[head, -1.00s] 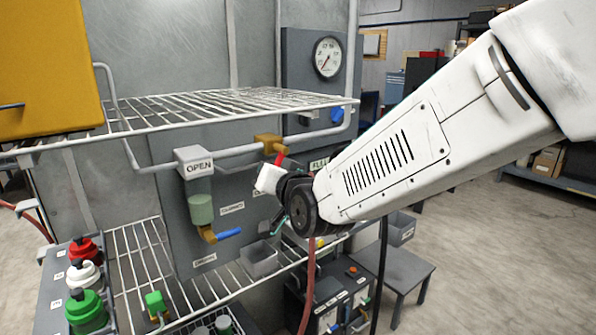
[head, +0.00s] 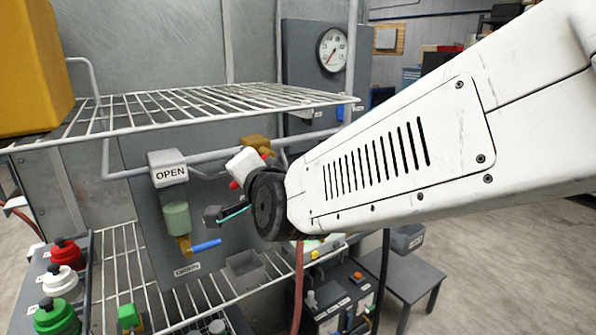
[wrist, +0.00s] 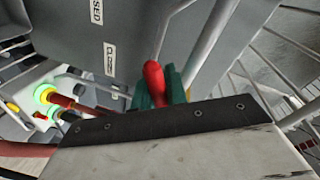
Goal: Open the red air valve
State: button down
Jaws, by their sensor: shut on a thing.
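The red air valve's handle (wrist: 153,78) stands between my gripper's teal fingers (wrist: 160,88) in the wrist view, and the gripper is shut on it. Its rounded red end shows beyond the fingers. In the head view, the brass valve body (head: 256,142) sits on the grey pipe, below the wire shelf. Red parts of the handle (head: 234,185) show on either side of my white wrist part, which hides the middle. My gripper (head: 228,213) is partly hidden there by my own arm.
A wire shelf (head: 190,107) lies just above the valve. An "OPEN" filter unit (head: 168,169) with a blue-handled drain (head: 206,246) is at left. A lower rack holds a grey bin (head: 245,268). A gauge (head: 332,50) is behind. Open floor lies at right.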

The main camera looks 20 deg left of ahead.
dwell(0.3)
jog(key=c, duration=1.4)
grip_release()
jog(key=shift+r, duration=0.1)
jog(key=shift+w+d, duration=0.1)
